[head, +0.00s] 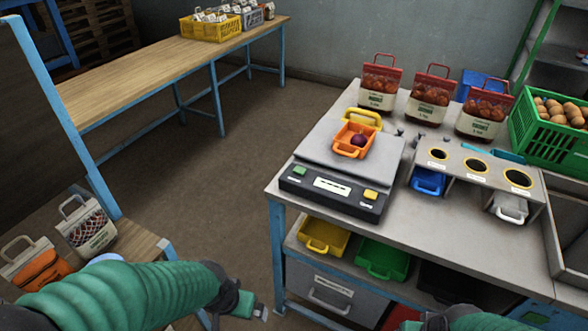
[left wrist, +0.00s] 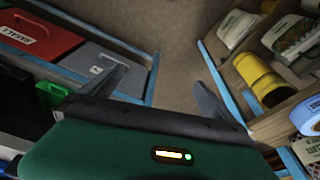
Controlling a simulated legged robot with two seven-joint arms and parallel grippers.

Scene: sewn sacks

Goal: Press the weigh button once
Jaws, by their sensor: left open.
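The scale (head: 350,150) stands on the grey workbench. Its dark front panel carries a green button (head: 299,170) at the left, a pale display (head: 332,186) in the middle and a yellow button (head: 370,195) at the right. The button labels are too small to read. An orange tray (head: 350,144) with a dark round item sits on the scale plate. My left gripper (head: 262,312) is low at the bottom centre, left of the bench and apart from the scale. In the left wrist view its fingers (left wrist: 160,78) are spread and empty. My right gripper (head: 440,321) shows only partly at the bottom edge.
Red-topped sacks (head: 430,98) stand behind the scale. A holed stand (head: 475,165) and a green crate (head: 550,120) are to its right. Coloured trays (head: 323,235) sit on the shelf below the bench top. The floor left of the bench is clear.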

